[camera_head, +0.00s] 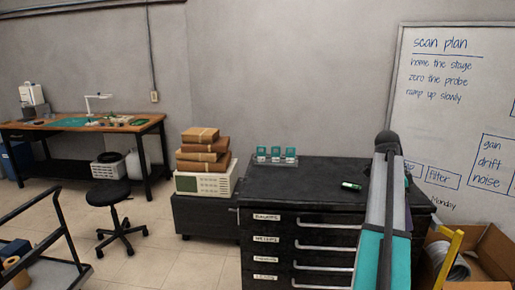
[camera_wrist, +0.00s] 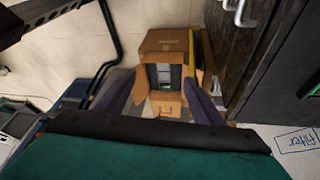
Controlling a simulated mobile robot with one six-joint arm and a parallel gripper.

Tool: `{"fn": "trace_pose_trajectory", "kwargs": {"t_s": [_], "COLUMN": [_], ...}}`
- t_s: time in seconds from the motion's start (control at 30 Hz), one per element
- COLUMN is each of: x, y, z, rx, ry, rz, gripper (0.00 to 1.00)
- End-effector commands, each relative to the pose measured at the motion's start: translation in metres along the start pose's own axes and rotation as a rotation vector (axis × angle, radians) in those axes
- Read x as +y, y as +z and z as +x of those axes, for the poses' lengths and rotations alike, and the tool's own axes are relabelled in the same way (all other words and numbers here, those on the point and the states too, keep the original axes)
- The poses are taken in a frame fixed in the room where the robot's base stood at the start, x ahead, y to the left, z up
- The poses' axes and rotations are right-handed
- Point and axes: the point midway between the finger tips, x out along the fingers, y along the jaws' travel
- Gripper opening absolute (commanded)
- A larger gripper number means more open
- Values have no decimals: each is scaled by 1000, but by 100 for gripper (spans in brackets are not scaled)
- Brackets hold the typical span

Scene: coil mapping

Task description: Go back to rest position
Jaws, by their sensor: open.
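My gripper (camera_wrist: 163,85) shows in the wrist view as two dark purple fingers spread apart, with nothing between them. It is open and empty. Beyond the fingers, an open cardboard box (camera_wrist: 165,42) stands on the floor. In the head view my arm, with its teal and grey panels, rises in front of the right end of the black drawer cabinet (camera_head: 300,185). My fingers cannot be made out in that view.
A green cylinder (camera_head: 351,186) lies on the cabinet top. A clear rack (camera_head: 275,161) with teal-topped pieces stands at its back left. Stacked brown boxes (camera_head: 203,155), a black stool (camera_head: 109,193) and a workbench (camera_head: 85,129) are left. The whiteboard (camera_head: 455,115) is right.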

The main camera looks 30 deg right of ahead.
Motion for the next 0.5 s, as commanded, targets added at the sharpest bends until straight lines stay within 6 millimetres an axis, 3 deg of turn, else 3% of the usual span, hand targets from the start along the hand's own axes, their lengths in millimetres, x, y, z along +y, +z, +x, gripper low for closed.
{"fn": "trace_pose_trajectory", "kwargs": {"t_s": [0.03,0.1,0.5], "x": [-4,-7,2], "y": [23,50,197], "z": [9,21,92], "rx": [1,2,9], "ry": [13,29,116], "rz": [-33,-72,-288], "gripper": [62,62,62]}}
